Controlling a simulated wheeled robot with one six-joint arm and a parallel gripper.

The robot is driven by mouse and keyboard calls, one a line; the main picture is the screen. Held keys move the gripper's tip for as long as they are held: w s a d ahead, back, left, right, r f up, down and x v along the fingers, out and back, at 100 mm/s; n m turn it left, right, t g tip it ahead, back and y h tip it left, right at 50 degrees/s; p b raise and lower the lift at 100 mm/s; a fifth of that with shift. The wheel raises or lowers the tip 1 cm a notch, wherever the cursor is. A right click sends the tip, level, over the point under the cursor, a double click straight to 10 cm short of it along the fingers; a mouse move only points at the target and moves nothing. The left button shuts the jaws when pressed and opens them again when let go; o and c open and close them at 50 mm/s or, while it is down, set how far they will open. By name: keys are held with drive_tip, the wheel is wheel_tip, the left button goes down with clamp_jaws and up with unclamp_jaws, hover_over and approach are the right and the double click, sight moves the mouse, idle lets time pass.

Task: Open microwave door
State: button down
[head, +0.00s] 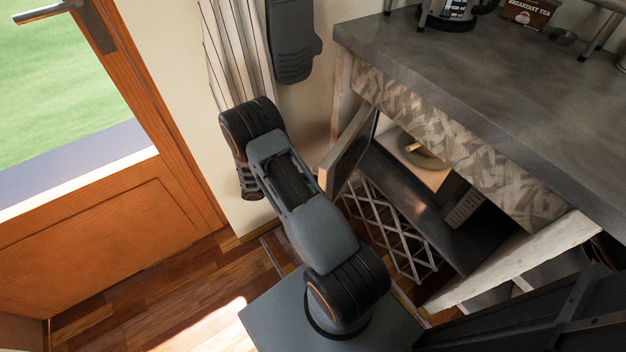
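The microwave (409,202) sits on the shelf below the counter, at the centre right of the head view. Its dark top or front face and a keypad panel (463,207) show. Its door (349,152) stands swung out on the left side, clearly apart from the body. The lit, cream interior (415,168) is visible, with a round plate (427,159) inside. My arm rises in front and bends to the left of the door. My gripper is hidden behind the arm, so its fingers and any contact with the door cannot be seen.
The masonry counter (470,85) overhangs the microwave, with a kettle or coffee pot (447,14) and a tea box (529,12) on top. A white lattice (390,235) stands below. A wooden door (110,215) is at the left. Wooden floor (170,295) is free at lower left.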

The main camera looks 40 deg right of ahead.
drive_tip(key=c, duration=1.1)
unclamp_jaws()
drive_tip(key=p+v, duration=0.1)
drive_tip(key=v, duration=1.3)
drive_tip(key=shift+s, duration=0.15)
drive_tip(key=shift+c, duration=0.4)
